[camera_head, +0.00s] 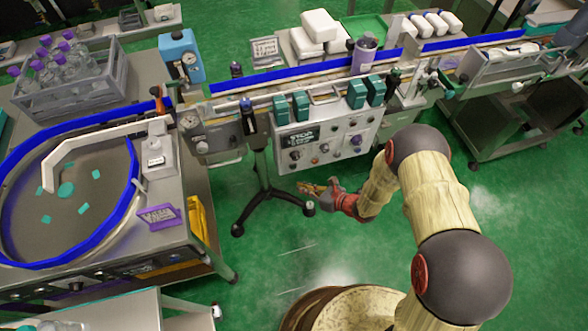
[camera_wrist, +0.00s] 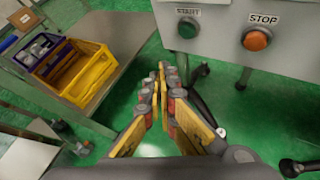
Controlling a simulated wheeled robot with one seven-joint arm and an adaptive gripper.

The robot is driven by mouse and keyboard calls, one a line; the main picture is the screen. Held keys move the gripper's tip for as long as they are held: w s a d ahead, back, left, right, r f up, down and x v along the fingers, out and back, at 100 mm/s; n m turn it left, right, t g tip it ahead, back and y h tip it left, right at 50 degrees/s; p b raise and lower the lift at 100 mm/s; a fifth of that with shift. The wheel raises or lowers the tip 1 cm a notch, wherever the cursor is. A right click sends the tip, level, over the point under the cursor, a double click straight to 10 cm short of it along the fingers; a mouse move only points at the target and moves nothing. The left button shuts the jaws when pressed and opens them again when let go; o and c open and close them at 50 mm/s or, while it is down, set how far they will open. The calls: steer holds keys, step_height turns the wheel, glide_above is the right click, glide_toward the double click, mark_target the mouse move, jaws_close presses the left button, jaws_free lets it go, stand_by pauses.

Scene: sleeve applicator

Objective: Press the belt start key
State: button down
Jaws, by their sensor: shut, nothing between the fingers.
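The belt start key is a green round button (camera_wrist: 187,28) under a START label, on a pale panel at the top of the wrist view. An orange STOP button (camera_wrist: 256,40) sits to its right. In the head view the control panel (camera_head: 343,137) hangs on the front of the conveyor; I cannot tell the start key for sure there. My gripper (camera_head: 303,187) is in front of and below the panel, apart from it. In the wrist view my gripper (camera_wrist: 162,72) is shut and empty, its fingertips below and left of the green button.
A round feed table (camera_head: 70,200) with a blue rim stands at left, with a yellow bin (camera_head: 198,220) on its side. A black-footed stand (camera_head: 265,195) is under the conveyor. Teal blocks (camera_head: 357,95) line the panel's top. Green floor is open in front.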

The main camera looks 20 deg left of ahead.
mark_target(294, 167)
steer(key=shift+w+a+b, duration=0.3)
steer(key=shift+w+a, duration=0.3)
steer(key=shift+w, duration=0.35)
steer(key=shift+w+a+b, duration=0.3)
steer(key=shift+w+a, duration=0.3)
steer(key=shift+w, duration=0.35)
steer(key=shift+w, duration=0.1)
steer(key=shift+w+a, duration=0.2)
steer(key=shift+w, duration=0.1)
